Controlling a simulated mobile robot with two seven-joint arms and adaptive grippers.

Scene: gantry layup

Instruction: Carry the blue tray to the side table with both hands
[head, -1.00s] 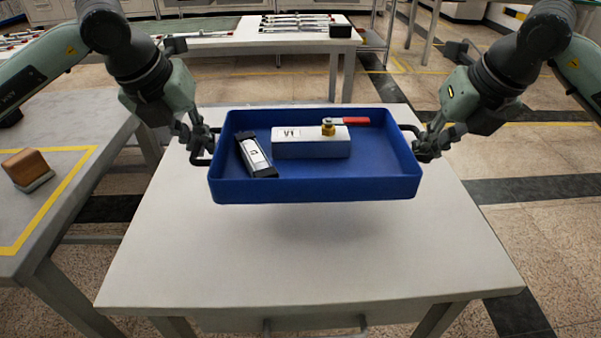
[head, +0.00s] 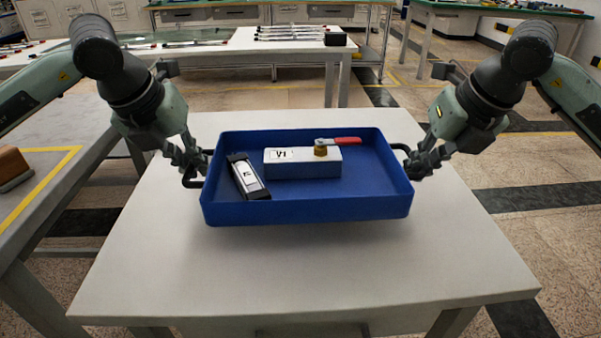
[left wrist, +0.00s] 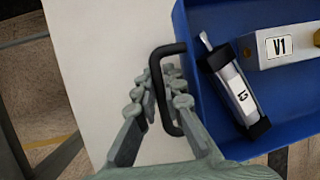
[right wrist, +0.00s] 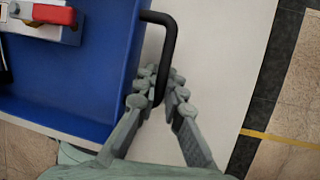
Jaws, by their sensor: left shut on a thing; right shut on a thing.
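The blue tray (head: 310,208) is held level above the white side table (head: 300,270), between my two grippers. A white block marked V1 (head: 285,163) with a brass valve and red handle (head: 340,141) lies in it. A black and white cylinder-like part (head: 246,177) lies at its left. My left gripper (head: 192,165) is shut on the tray's left black handle (left wrist: 160,85). My right gripper (head: 418,163) is shut on the right black handle (right wrist: 168,45). A gap between tray and table seems small; I cannot tell whether they touch.
A grey table with a yellow line (head: 45,180) stands at the left, with a brown block (head: 12,165) on it. A long bench with rods (head: 240,45) is behind. The white table's front and sides are clear.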

